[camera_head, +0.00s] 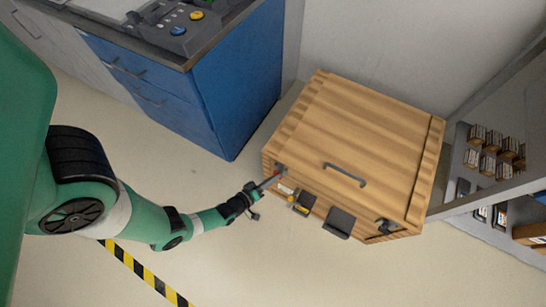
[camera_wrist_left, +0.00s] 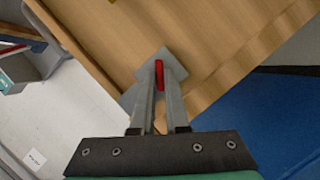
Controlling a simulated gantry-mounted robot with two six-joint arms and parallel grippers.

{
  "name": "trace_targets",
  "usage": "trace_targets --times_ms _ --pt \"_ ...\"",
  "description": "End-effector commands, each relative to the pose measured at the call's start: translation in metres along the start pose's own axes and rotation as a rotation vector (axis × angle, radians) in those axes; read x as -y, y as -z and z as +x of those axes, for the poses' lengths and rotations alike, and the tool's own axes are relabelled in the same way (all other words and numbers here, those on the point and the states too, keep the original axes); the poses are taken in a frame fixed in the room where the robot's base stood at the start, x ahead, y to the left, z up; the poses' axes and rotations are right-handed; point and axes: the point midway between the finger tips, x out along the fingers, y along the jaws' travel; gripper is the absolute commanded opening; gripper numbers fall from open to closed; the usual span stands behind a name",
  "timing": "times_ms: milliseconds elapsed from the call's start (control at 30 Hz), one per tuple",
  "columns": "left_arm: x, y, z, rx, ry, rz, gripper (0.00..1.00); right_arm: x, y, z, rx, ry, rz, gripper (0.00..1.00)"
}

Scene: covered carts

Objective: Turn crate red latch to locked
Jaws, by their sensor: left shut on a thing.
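The wooden crate (camera_head: 365,125) stands on the floor in the middle right of the head view, with its lid closed. The red latch (camera_wrist_left: 159,75) is a small red handle on a grey plate (camera_wrist_left: 172,66) near the crate's corner in the left wrist view. My left gripper (camera_wrist_left: 159,92) is shut on the red latch, one finger on each side of it. In the head view my left gripper (camera_head: 268,183) reaches the crate's front left end, where the latch is small and mostly hidden. My right gripper is not in view.
A dark handle (camera_head: 345,175) crosses the lid's front part. A yellow-marked latch (camera_head: 302,203), a dark plate (camera_head: 340,222) and a dark corner fitting (camera_head: 385,226) sit along the crate's front. A blue cabinet (camera_head: 236,80) stands to the left, shelves (camera_head: 490,185) to the right. The front floor is clear.

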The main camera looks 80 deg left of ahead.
Motion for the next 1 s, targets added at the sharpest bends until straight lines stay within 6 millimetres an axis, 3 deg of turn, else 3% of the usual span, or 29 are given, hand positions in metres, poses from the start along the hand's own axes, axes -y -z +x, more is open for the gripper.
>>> trace_targets --times_ms 1000 --pt "-0.008 -0.002 0.001 0.001 0.279 0.673 0.00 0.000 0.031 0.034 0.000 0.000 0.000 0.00"
